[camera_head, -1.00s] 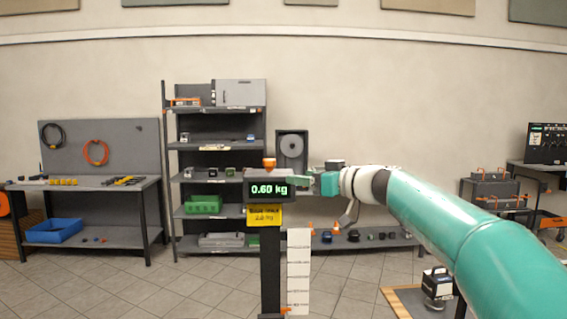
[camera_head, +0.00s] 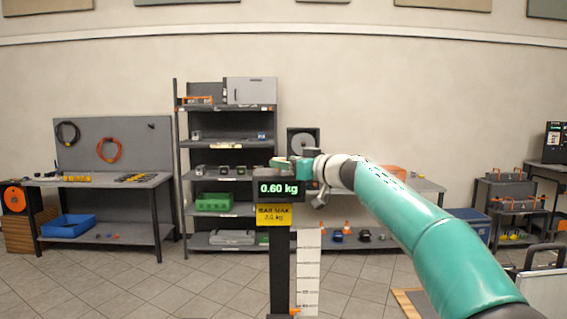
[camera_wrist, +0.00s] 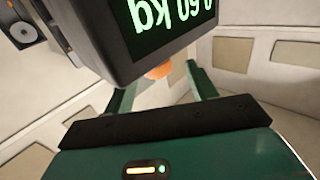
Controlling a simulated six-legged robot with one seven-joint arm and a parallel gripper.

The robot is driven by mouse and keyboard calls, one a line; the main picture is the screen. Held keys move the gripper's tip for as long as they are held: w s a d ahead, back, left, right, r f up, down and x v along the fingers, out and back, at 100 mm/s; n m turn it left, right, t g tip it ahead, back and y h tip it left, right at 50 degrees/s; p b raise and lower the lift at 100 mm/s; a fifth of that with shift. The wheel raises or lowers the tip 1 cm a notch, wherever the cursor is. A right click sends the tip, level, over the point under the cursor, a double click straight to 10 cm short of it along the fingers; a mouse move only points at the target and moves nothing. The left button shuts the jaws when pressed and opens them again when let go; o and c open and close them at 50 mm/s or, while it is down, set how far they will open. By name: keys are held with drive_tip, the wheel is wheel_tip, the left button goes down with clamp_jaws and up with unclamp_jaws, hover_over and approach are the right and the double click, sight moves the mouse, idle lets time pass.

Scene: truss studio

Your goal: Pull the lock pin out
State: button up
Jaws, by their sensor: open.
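A dark post carries a display (camera_head: 279,188) reading 0.60 kg, with a yellow label (camera_head: 272,215) below it. In the wrist view, the display (camera_wrist: 165,25) looks inverted and fills the upper middle. An orange rounded knob (camera_wrist: 158,71), perhaps the lock pin's head, shows just below the display's edge, partly hidden by it. My gripper (camera_wrist: 161,80) is open, with one green finger on each side of the knob; I cannot tell if they touch it. In the head view my gripper (camera_head: 284,164) is just above the display and hides the knob.
A grey shelf rack (camera_head: 228,148) stands behind the post. A workbench (camera_head: 105,183) with a blue bin (camera_head: 68,226) is at the left. A white scale strip (camera_head: 307,270) stands beside the post. Tiled floor (camera_head: 140,285) is open at the front left.

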sight(284, 159)
drive_tip(key=shift+x, duration=1.1)
drive_tip(key=shift+w+d, duration=0.1)
drive_tip(key=shift+d, duration=0.05)
clamp_jaws()
drive_tip(key=shift+r, duration=1.8)
unclamp_jaws()
drive_tip(key=shift+f, duration=0.1)
drive_tip(key=v, duration=1.3)
drive_tip(key=shift+s+d, duration=0.3)
